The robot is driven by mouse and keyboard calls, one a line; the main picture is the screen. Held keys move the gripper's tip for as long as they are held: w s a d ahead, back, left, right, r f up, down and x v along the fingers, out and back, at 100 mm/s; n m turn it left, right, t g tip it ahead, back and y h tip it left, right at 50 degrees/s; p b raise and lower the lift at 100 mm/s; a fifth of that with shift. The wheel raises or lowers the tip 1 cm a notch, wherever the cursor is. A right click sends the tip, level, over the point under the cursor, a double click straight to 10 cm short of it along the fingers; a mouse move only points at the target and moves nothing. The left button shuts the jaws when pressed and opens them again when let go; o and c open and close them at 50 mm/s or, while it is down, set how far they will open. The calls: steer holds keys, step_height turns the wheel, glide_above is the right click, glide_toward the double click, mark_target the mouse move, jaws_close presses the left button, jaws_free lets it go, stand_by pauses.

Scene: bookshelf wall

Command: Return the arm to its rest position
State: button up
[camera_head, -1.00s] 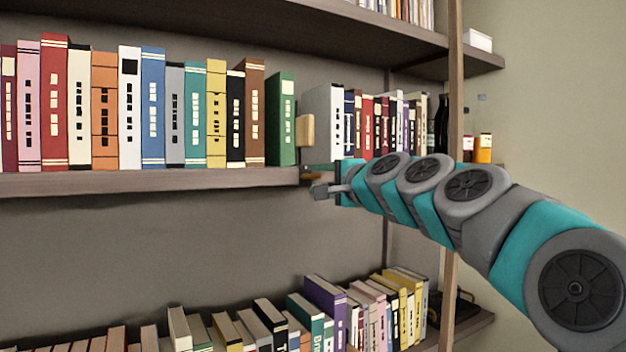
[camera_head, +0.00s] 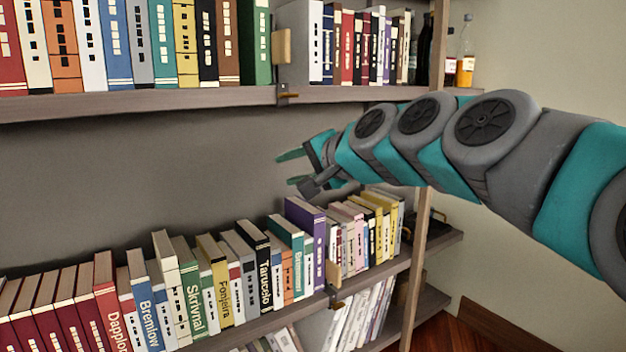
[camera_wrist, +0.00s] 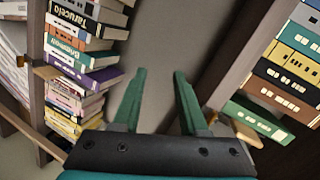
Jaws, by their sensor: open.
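My gripper (camera_head: 291,169) is open and empty in the head view. It hangs in the gap in front of the bookshelf, below the middle shelf board and above the lower row of books. My teal and grey arm reaches in from the right edge. In the wrist view both teal fingers of my gripper (camera_wrist: 158,90) are spread apart with only the grey back panel between them. The fingers touch no book in either view.
The middle shelf board (camera_head: 190,98) carries upright books, with a wooden block (camera_head: 282,47) beside the green book (camera_head: 256,42). Lower books, including a purple one (camera_head: 305,228), stand just below my gripper. A vertical post (camera_head: 419,215) passes behind my arm. Bottles (camera_head: 466,50) stand at upper right.

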steer(key=s+d+f+n+g+h, duration=0.2)
steer(key=s+d+f+g+h, duration=0.15)
steer(key=s+f, duration=0.7)
steer(key=s+d+f+n+g+h, duration=0.3)
steer(key=s+f, duration=0.4)
steer(key=f, duration=0.6)
steer(key=s+d+f+g+h, duration=0.1)
steer(key=s+d+f+g, duration=0.1)
steer(key=s, duration=0.4)
steer(key=s+d+f+n+g+p, duration=0.1)
steer(key=s+d+f+g, duration=0.1)
steer(key=s+d+f, duration=0.3)
steer(key=s+d+f+g+h, duration=0.1)
steer(key=s+d+f+g, duration=0.1)
steer(key=s+d, duration=0.3)
steer(key=s+f, duration=0.1)
steer(key=s, duration=0.2)
steer(key=shift+s+d+f+n+h, duration=0.2)
steer(key=shift+s+f+n+h, duration=0.05)
steer(key=shift+f+n+h, duration=0.1)
